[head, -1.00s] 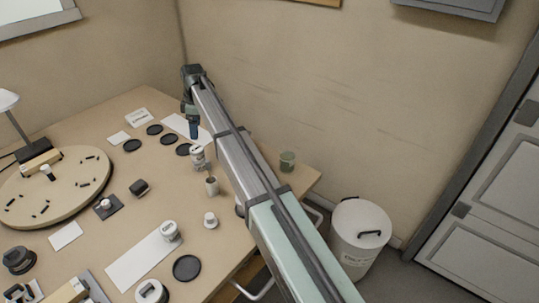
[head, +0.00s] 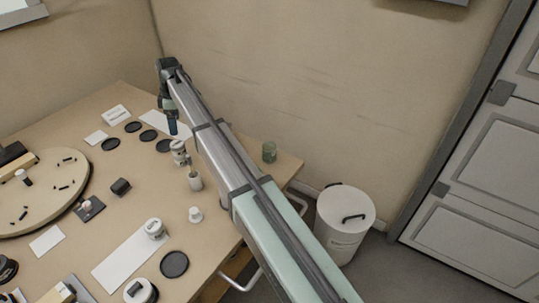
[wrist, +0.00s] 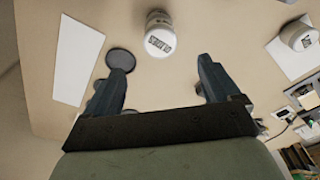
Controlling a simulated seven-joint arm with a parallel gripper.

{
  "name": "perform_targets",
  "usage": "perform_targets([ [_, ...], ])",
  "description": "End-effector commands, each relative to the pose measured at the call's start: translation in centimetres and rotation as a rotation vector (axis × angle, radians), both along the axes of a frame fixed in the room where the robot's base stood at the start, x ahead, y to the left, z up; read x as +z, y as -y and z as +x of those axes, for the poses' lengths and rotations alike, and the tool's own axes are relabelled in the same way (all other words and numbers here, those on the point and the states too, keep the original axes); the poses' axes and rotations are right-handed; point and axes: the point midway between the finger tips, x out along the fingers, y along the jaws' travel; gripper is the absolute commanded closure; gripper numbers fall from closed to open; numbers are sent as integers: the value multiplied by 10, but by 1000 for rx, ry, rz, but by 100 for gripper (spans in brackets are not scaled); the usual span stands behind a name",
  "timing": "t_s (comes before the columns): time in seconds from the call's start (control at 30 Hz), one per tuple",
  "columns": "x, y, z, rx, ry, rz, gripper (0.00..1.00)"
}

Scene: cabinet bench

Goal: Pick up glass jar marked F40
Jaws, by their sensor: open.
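My gripper (head: 172,131) is open and empty above the back right of the table, near a white-lidded jar (head: 178,147). In the wrist view my gripper's fingers (wrist: 160,80) are spread wide. A jar with a white lid and dark printed marks (wrist: 159,36) stands ahead of the gap between them, apart from both. Another marked jar (wrist: 300,36) is at the right on a white sheet. In the head view a marked jar (head: 155,228) stands on a white strip, and a greenish glass jar (head: 269,152) stands near the table's right edge. I cannot read F40 on any of them.
A small cup with something upright in it (head: 195,181) and a white knob-like piece (head: 195,214) stand near the gripper's side of the table. Several flat black discs (head: 174,264) lie about. A round wooden board (head: 45,190) is at left. A white bin (head: 344,220) stands on the floor.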

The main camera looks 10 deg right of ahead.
Motion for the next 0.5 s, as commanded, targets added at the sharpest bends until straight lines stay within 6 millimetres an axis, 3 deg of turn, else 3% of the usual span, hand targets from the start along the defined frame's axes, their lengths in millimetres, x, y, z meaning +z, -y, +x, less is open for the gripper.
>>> perform_targets([
  [0.33, 0, 9, 4, -11, 0, 0, 6],
  [0.47, -1, 47, 18, -56, -1, -1, 6],
  [0.5, -2, 65, 24, -78, -2, -1, 6],
])
